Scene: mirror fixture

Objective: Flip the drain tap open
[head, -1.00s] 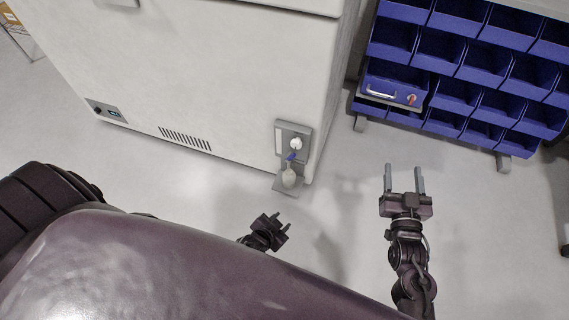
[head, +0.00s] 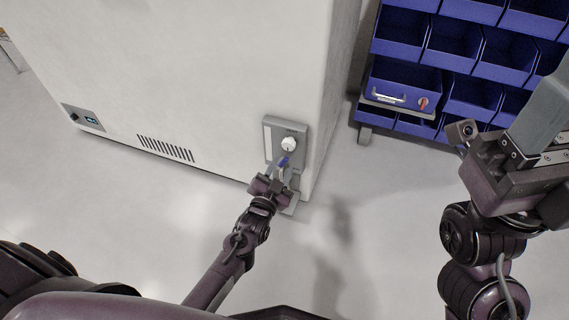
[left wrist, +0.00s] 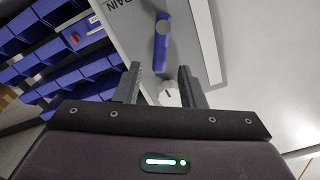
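The drain tap is on a grey plate (head: 300,130) low on the white cabinet's corner, with a blue lever (head: 283,160) below a white round knob (head: 289,144). My left gripper (head: 280,176) is just in front of the tap. In the left wrist view the left gripper's fingers (left wrist: 159,74) are apart, with nothing held. The blue lever (left wrist: 161,38) shows beyond the fingertips, roughly in line with the gap; contact cannot be told. A white knob-like part (left wrist: 168,97) shows between the fingers. My right gripper (head: 540,115) is large at the right edge, partly cut off.
The white cabinet (head: 200,80) fills the left and middle. A rack of blue bins (head: 465,50) stands behind at right, with a blue box (head: 400,90) bearing a red knob. Pale floor between is clear. The lower tap area is hidden by my left gripper.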

